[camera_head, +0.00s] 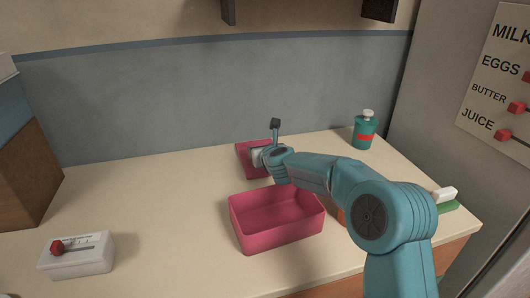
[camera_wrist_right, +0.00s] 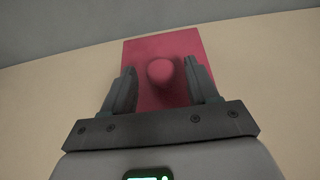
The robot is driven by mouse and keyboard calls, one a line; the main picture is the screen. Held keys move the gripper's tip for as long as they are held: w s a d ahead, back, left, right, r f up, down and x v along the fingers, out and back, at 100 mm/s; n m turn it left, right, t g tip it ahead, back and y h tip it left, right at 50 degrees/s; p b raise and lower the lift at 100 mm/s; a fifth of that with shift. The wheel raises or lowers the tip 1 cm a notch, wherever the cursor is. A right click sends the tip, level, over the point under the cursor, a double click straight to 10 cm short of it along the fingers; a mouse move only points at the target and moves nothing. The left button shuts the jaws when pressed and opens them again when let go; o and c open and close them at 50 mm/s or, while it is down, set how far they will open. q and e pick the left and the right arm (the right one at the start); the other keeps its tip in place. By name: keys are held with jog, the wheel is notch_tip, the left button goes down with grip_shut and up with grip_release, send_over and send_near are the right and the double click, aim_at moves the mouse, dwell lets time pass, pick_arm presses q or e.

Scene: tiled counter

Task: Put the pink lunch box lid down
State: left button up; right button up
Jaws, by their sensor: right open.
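The pink lunch box lid (camera_head: 245,156) lies on the counter behind the lunch box, partly hidden by my right gripper. In the right wrist view the lid (camera_wrist_right: 190,46) is a flat pink rectangle with a round pink knob (camera_wrist_right: 160,71) in its middle. My right gripper (camera_wrist_right: 161,90) is open over the lid, with one finger on each side of the knob and a gap at both sides. It also shows in the head view (camera_head: 258,157). The pink lunch box (camera_head: 278,235) stands open and empty in front of the lid. My left gripper is not in view.
A teal bottle (camera_head: 365,132) with a red band stands at the back right. A white box with a red knob (camera_head: 76,256) sits at the front left. A white and green item (camera_head: 446,198) lies at the right edge. The counter's left middle is clear.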

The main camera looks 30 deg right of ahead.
jog(key=b+v, duration=0.1)
jog(key=v, duration=1.1)
jog(key=shift+b, duration=0.3)
